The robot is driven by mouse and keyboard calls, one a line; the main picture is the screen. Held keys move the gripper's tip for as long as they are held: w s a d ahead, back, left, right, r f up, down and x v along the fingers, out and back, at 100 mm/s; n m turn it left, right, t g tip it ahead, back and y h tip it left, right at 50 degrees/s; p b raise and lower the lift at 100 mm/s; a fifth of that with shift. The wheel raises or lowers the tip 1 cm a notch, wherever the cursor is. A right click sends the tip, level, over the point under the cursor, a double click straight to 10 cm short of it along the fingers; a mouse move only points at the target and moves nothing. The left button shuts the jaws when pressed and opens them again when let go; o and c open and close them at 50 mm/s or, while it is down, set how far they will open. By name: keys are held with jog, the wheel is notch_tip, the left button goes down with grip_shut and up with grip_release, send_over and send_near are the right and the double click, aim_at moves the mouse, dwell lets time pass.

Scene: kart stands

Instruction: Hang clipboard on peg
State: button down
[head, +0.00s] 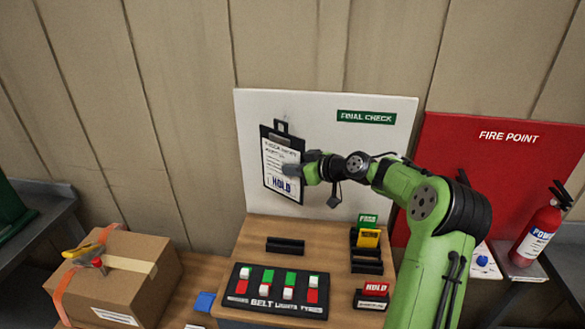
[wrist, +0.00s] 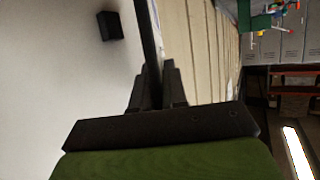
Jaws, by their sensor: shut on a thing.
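The clipboard (head: 266,185), black with a white printed sheet, is upright and slightly tilted in front of the white "FINAL CHECK" board (head: 340,150) in the head view. My gripper (head: 291,170) is shut on its right edge. In the wrist view the clipboard (wrist: 148,40) shows edge-on as a dark strip between the fingers (wrist: 158,85). Its top clip, with an open loop, lies in front of the board's upper left. I cannot clearly make out the peg in the head view. In the wrist view a small dark block (wrist: 110,25) shows against the pale surface; I cannot tell whether it is the peg.
Below the board is a wooden desk (head: 240,255) with a switch panel (head: 278,290), a dark holder (head: 285,245) and a card rack (head: 366,262). A cardboard box (head: 118,280) stands left. A red board (head: 500,170) and fire extinguisher (head: 538,232) are right.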

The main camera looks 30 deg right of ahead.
jog(key=w+d+f+p, duration=0.1)
jog(key=w+d+p, duration=0.2)
jog(key=w, duration=0.1)
jog(key=shift+w+d, duration=0.3)
jog(key=shift+w, duration=0.1)
dwell(0.4)
jog(key=shift+f+p, duration=0.1)
jog(key=shift+p, duration=0.2)
jog(key=c, duration=1.5)
grip_release()
jog(key=shift+c, duration=0.2)
jog(key=o, duration=0.5)
jog(key=shift+w+d+f, duration=0.15)
jog(key=shift+w+d, duration=0.05)
jog(key=shift+w, duration=0.05)
jog(key=shift+s+a, duration=0.1)
jog(key=shift+a, duration=0.1)
